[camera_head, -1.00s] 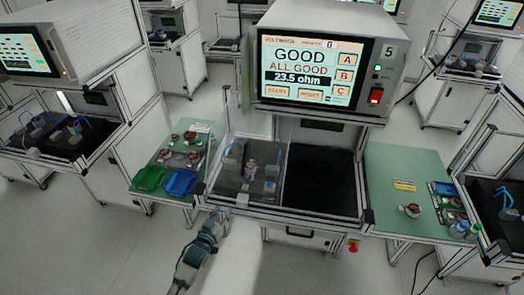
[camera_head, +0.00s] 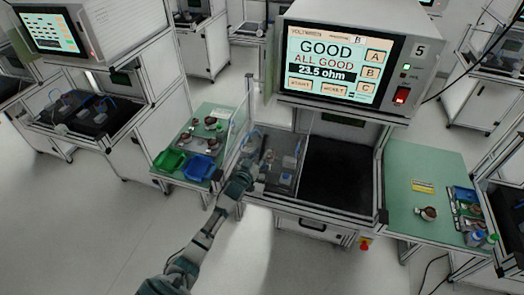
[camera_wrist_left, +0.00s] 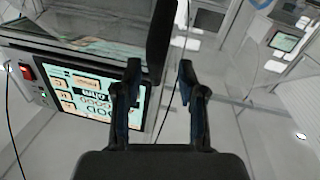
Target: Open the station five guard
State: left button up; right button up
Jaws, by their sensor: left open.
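Station five (camera_head: 345,60) has a "5" beside its screen, which reads "GOOD, ALL GOOD, 23.5 ohm". Its clear guard (camera_head: 238,125) stands steeply raised along the left side of the left bay. The fixture (camera_head: 284,178) with blue tubes in that bay shows uncovered. My left gripper (camera_head: 250,168) is beside the guard at the bay's left edge, small and dark in the head view. In the left wrist view my left gripper (camera_wrist_left: 160,68) has its fingers apart, with a dark bar (camera_wrist_left: 160,40) just beyond them. Whether they touch it is unclear. My right gripper is not in view.
A green side table (camera_head: 205,122) with a green bin (camera_head: 170,159) and a blue bin (camera_head: 199,168) is left of the bay. The right bay (camera_head: 335,175) is a bare black mat. Another green table (camera_head: 425,165) holds parts at right. Open floor lies in front.

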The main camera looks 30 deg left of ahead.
pick_arm(q)
jog(key=shift+w, duration=1.15)
jog(key=shift+d+r, duration=0.1)
jog(key=shift+d, duration=0.05)
jog(key=shift+c, duration=1.4)
grip_shut()
